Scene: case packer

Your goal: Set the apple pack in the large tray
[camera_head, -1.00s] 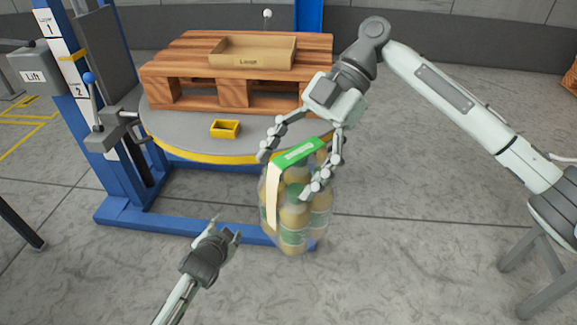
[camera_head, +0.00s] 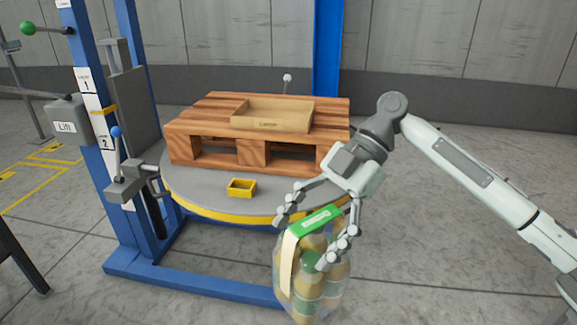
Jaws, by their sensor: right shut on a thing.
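The apple pack (camera_head: 308,285) is a wrapped bundle of several bottles with a green-and-white label strip on top. My right gripper (camera_head: 317,238) is shut on its top and holds it hanging upright in front of the round table's near edge. The large tray (camera_head: 272,116), a shallow cardboard tray with a printed label on its front, sits on the wooden pallet, beyond and left of the pack. The tray looks empty from here. My left gripper is not in view.
The wooden pallet (camera_head: 205,150) rests on a grey round table (camera_head: 190,188) with a yellow rim. A small yellow box (camera_head: 242,187) lies on the table in front of it. A blue lift frame (camera_head: 104,150) with levers stands at left.

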